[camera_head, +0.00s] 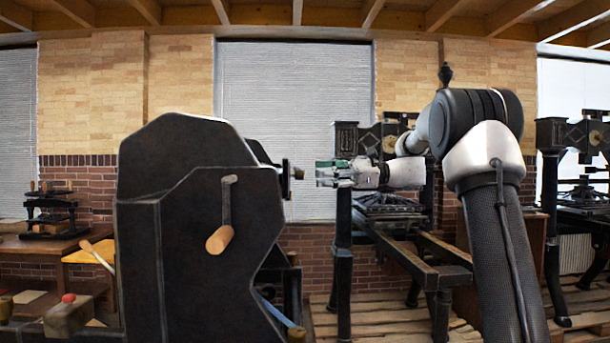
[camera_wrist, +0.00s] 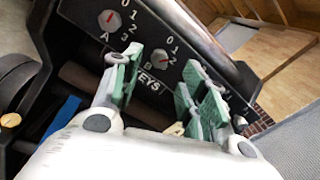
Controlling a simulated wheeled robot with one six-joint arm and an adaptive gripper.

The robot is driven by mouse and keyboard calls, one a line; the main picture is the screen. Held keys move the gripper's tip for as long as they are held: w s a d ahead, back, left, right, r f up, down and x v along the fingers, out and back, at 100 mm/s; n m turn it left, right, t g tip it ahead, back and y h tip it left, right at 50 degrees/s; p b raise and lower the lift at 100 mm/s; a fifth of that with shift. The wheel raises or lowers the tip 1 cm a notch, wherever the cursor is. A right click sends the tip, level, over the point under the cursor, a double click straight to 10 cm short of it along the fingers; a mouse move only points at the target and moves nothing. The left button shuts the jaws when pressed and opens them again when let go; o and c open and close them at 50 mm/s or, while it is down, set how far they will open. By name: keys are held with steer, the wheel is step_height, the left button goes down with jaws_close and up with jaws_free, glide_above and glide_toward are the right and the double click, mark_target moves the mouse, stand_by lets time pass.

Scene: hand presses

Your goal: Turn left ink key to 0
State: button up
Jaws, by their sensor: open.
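A dark panel marked KEYS (camera_wrist: 205,62) on the black press carries two grey hexagonal ink keys in the wrist view. The left ink key, A (camera_wrist: 110,21), is at the upper left, with a red mark on its face and numbers from 0 to 3 around it. In the head view my gripper (camera_head: 325,174) is right of the black press (camera_head: 185,230); the keys are hidden there.
The press has a crank with a wooden handle (camera_head: 219,240) on its near side and a round brass-tipped knob (camera_head: 298,173) close to my fingertips. Another hand press (camera_head: 343,250) stands behind my arm. A small press (camera_head: 48,212) sits on a table at left.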

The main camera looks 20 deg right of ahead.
steer(key=x, duration=0.6)
jaws_close()
